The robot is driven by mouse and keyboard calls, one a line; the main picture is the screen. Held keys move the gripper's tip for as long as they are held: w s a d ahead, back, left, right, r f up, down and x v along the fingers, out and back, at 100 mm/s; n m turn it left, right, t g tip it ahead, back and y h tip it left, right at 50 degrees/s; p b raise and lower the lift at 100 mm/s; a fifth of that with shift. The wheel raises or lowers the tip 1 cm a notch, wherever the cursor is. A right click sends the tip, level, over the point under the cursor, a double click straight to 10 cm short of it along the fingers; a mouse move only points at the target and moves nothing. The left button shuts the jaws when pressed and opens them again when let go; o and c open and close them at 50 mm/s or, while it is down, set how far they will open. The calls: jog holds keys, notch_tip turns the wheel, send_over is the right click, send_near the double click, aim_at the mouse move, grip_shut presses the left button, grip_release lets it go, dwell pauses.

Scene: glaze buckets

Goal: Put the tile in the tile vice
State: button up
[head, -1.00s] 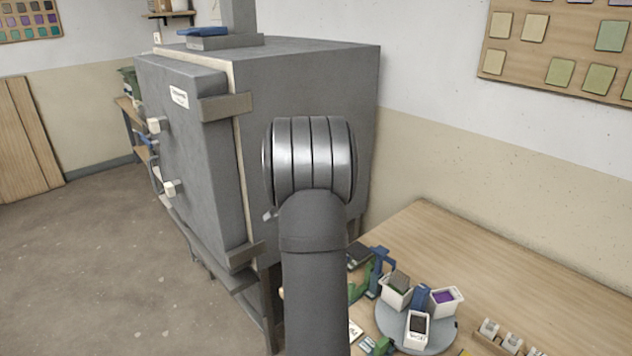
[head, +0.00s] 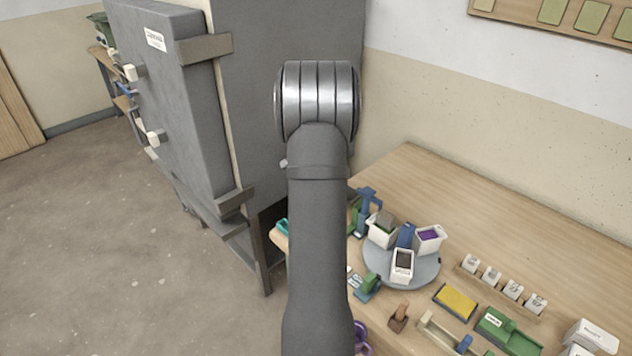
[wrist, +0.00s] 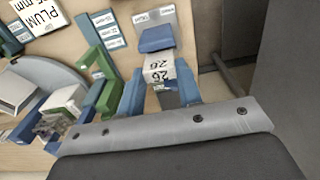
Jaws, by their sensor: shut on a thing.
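In the wrist view my gripper (wrist: 160,82) has two blue fingers, shut on a small piece with a white, marked face and a grey lower part, which I take to be the tile (wrist: 157,67). Just beyond it is a blue block (wrist: 156,38) with a grey, labelled plate; I cannot tell whether the tile touches it. A green L-shaped bracket (wrist: 100,75) with labels stands to the left. I cannot tell for certain which fixture is the tile vice. In the head view my arm hides the gripper and the tile.
A grey turntable (head: 412,278) carries white tubs (head: 429,240). A yellow sponge (head: 455,301), a green-topped block (head: 508,332) and a rack of small white blocks (head: 491,277) lie to its right. The grey kiln (head: 290,60) stands at the back left. The table's back right (head: 480,200) is clear.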

jog(key=shift+f, duration=1.85)
jog(key=shift+f, duration=0.3)
jog(key=o, duration=1)
jog(key=shift+o, duration=0.2)
jog(key=shift+r, duration=3.55)
jog(key=shift+f, duration=0.1)
